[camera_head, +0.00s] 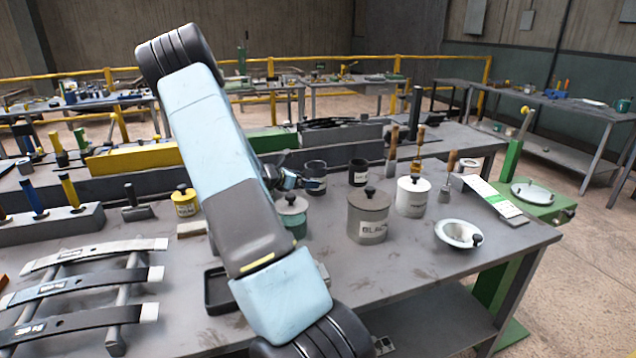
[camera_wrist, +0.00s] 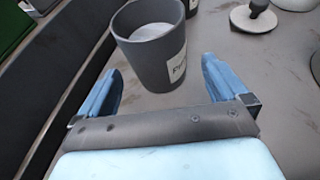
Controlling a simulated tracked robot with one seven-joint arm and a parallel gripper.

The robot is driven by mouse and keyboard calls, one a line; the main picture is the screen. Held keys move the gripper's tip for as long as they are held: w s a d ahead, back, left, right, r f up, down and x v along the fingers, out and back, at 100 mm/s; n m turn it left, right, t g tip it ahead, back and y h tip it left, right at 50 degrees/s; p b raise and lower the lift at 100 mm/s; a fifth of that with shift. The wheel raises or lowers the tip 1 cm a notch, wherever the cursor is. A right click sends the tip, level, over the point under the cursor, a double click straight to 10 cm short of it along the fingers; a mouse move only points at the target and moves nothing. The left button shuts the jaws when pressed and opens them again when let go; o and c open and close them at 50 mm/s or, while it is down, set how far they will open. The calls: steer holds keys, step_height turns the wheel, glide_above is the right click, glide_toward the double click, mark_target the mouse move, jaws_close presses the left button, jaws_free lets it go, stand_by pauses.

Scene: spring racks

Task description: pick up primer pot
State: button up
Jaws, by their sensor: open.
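The primer pot (camera_wrist: 155,55) is a dark grey open cup with a pale fill and a white label partly reading "PR". In the wrist view it stands upright just ahead of my gripper (camera_wrist: 162,72), its lower part between the two blue fingers. The fingers are open, with a gap visible on each side of the pot. In the head view the primer pot (camera_head: 316,172) stands on the bench right beside my gripper (camera_head: 290,181), at the end of my arm. Its left side is partly hidden there by the fingers.
Another dark cup (camera_head: 358,173) stands behind and to the right. A lidded grey pot (camera_head: 368,222), a lidded white pot (camera_head: 412,200) and a lidded green pot (camera_head: 293,222) stand nearby. Several brushes stand at the right. A white dish (camera_head: 458,233) lies near the bench's right edge.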

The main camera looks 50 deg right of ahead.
steer(key=x, duration=0.4)
steer(key=shift+w+d+f, duration=0.1)
steer(key=shift+d+f, duration=0.1)
steer(key=shift+d, duration=0.1)
steer(key=c, duration=1.3)
